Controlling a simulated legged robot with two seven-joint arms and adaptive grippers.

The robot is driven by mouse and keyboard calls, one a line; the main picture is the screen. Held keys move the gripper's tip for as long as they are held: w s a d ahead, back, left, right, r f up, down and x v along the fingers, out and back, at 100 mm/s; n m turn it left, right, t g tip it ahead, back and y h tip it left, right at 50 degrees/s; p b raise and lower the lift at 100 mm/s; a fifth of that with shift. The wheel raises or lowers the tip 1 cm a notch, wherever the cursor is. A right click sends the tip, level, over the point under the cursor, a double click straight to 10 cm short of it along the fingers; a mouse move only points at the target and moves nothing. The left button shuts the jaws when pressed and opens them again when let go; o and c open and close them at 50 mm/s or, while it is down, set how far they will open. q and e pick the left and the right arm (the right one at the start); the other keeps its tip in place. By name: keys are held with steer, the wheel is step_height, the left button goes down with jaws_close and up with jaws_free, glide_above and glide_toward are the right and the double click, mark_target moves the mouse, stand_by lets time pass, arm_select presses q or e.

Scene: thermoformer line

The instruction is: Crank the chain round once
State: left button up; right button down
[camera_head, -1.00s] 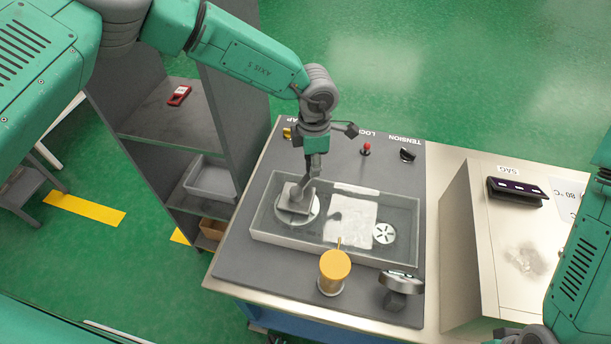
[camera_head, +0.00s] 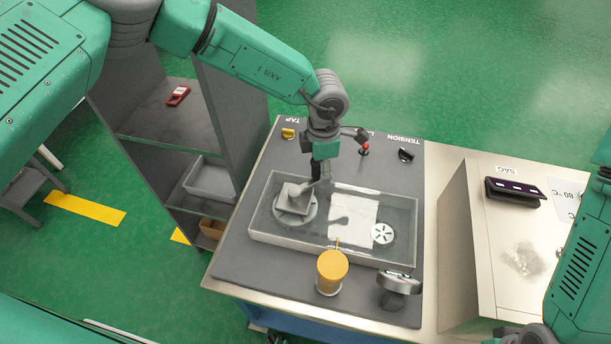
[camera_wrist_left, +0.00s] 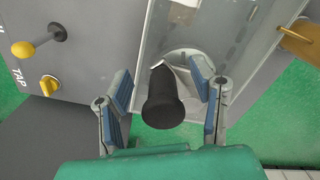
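The crank shows as a light grey block on a round disc (camera_head: 294,198) at the left end of a clear-covered tray (camera_head: 262,235). In the left wrist view a black crank handle (camera_wrist_left: 163,100) stands between the fingers of my left gripper (camera_wrist_left: 163,85), pointing toward the camera. The blue pads lie on either side, apart, with a clear gap on the left side. In the head view my left gripper (camera_head: 322,182) is over the crank disc's right side. The chain itself cannot be made out. My right gripper is outside the view; only its arm shows at right.
A white sheet (camera_head: 352,220) and slotted wheel (camera_head: 382,233) show in the tray.

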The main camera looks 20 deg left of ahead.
arm_select(q)
steer(key=shift+r, duration=0.1)
steer(key=shift+s+a+r+p, duration=0.1)
steer(key=shift+a+r+p, duration=0.1)
steer(key=shift+r+p, duration=0.7)
steer(key=shift+r, duration=2)
steer(key=o, duration=0.6)
steer(key=shift+c, duration=0.2)
